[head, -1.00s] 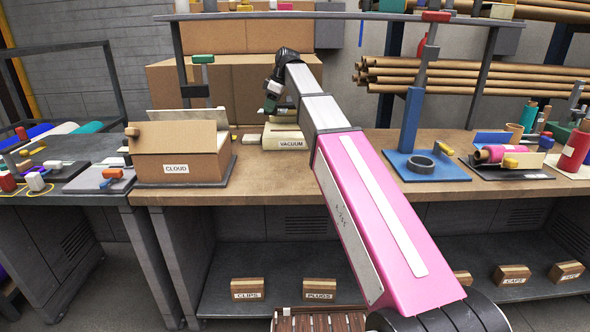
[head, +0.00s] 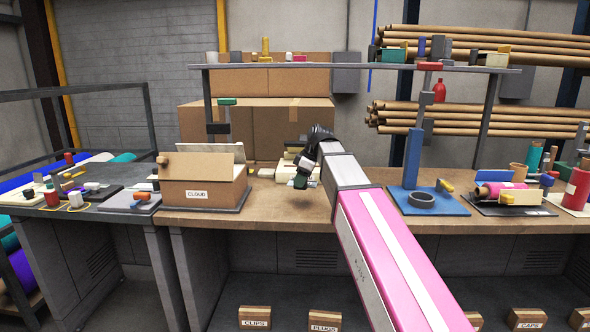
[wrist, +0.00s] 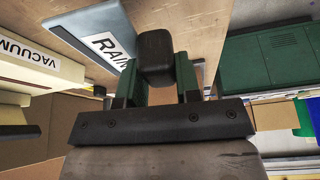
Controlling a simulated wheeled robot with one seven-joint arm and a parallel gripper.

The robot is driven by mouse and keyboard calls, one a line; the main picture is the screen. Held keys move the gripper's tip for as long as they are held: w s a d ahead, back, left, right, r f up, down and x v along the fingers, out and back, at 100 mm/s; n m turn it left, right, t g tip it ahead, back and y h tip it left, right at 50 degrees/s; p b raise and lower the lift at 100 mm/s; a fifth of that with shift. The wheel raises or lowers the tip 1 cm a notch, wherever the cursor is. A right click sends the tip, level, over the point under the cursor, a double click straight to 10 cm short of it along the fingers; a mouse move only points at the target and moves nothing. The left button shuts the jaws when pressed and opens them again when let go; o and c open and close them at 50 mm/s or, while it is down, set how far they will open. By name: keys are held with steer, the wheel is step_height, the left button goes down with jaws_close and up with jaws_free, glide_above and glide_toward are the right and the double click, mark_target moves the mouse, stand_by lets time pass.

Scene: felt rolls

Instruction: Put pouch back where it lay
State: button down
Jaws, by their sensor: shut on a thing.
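My gripper (wrist: 160,80) has green fingers and is shut on a dark grey, rounded block-like thing, apparently the pouch (wrist: 155,50), in the wrist view. In the head view my gripper (head: 302,182) is above the brown bench, in front of the cream VACUUM box (head: 283,173). The pouch cannot be made out clearly there. The VACUUM box (wrist: 30,60) also shows at the left of the wrist view. A blue-grey board (wrist: 85,22) with a label reading RAIN, partly hidden, lies on the bench behind the pouch. The place where the pouch lay cannot be told.
A CLOUD carton (head: 200,182) stands left of my gripper. A blue stand (head: 420,205) with a post and a dark ring stands to the right. A shelf rail (head: 350,69) spans above the bench. The bench front (head: 265,220) between carton and stand looks clear.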

steer(key=shift+s+d+f, duration=0.2)
steer(key=shift+s, duration=0.25)
steer(key=shift+s+d+f, duration=0.15)
steer(key=shift+s, duration=0.25)
steer(key=shift+f, duration=0.1)
steer(key=shift+f, duration=2.9)
steer(key=shift+f, duration=0.5)
steer(key=c, duration=0.7)
jaws_free()
steer(key=shift+c, duration=0.2)
steer(key=v, duration=1)
steer(key=shift+r, duration=0.4)
